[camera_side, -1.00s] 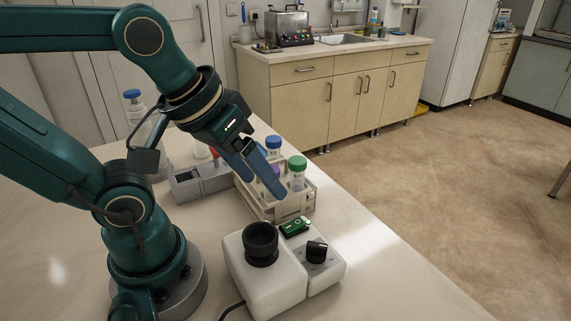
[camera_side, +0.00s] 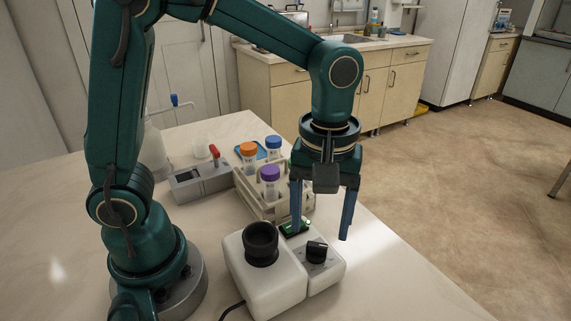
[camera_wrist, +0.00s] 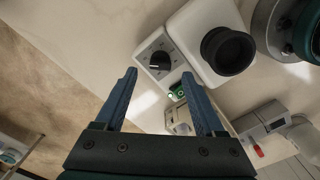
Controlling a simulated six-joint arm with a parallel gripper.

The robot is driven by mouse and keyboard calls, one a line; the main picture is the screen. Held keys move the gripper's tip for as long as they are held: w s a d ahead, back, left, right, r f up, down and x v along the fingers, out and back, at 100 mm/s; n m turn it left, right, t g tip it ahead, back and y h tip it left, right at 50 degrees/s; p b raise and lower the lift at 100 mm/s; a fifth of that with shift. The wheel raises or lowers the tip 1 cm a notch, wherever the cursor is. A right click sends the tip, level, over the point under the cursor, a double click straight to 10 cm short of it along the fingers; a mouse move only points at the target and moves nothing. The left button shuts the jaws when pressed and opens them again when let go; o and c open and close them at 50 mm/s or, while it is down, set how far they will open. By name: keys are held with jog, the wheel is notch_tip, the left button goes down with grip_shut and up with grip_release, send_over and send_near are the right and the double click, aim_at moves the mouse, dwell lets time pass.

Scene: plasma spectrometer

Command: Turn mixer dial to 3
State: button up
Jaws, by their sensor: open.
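The mixer (camera_side: 268,284) is a white box with a black round cup on top, standing on the table. Its black dial (camera_side: 316,251) sits on the lower right section. In the wrist view the dial (camera_wrist: 159,61) lies beyond the fingertips, with small marks around it too small to read. A green switch (camera_side: 295,228) is beside the dial. My gripper (camera_side: 321,234) is open and empty, pointing down, with its blue fingers apart above and behind the dial in the side view. In the wrist view my gripper (camera_wrist: 159,76) has its fingers spread, apart from the dial.
A rack (camera_side: 258,206) with several capped tubes stands behind the mixer, close to my gripper. A grey device (camera_side: 199,183) with a red part is further back left, near a bottle with a blue top (camera_side: 175,101). The table is clear in front on the right.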

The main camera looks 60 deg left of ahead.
aim_at(317, 245)
jog(key=shift+f, duration=2.05)
grip_shut()
